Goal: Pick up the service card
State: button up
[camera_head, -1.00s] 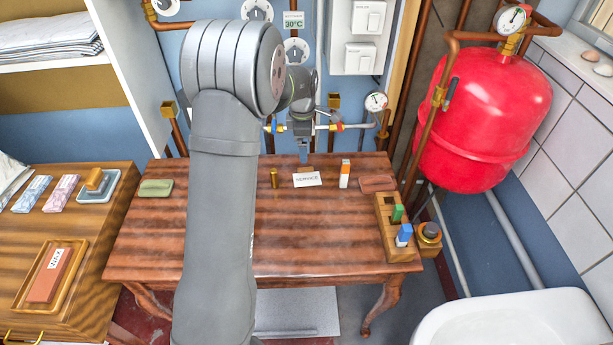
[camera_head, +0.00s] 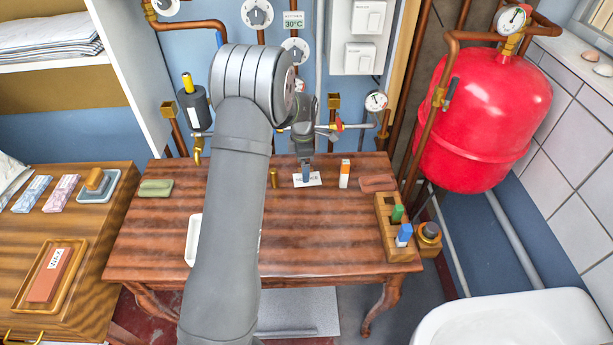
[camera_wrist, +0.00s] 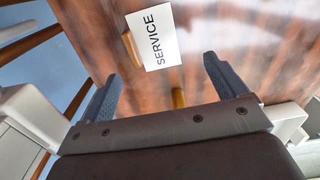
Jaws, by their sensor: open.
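The service card (camera_head: 314,180) is a small white card printed "SERVICE", on the wooden table near its back edge. In the wrist view the card (camera_wrist: 153,37) shows in front of the fingers, nearer the left one, with a tan wooden piece (camera_wrist: 132,49) at its edge. My gripper (camera_head: 306,176) is over the card in the head view and hides part of its lettering.
A brass cylinder (camera_head: 273,178) stands left of the card, and an orange-and-white block (camera_head: 345,173) stands right of it. A wooden rack (camera_head: 391,228) with green and blue pieces is at the table's right. Pipes and valves line the wall behind.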

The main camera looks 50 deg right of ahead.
jog(key=shift+d+f, duration=0.2)
jog(key=shift+f, duration=0.7)
jog(key=shift+d+f, duration=0.15)
jog(key=shift+f, duration=0.7)
jog(key=shift+d+f, duration=0.2)
jog(key=shift+f, duration=0.7)
jog(key=shift+c, duration=0.4)
jog(key=c, duration=1)
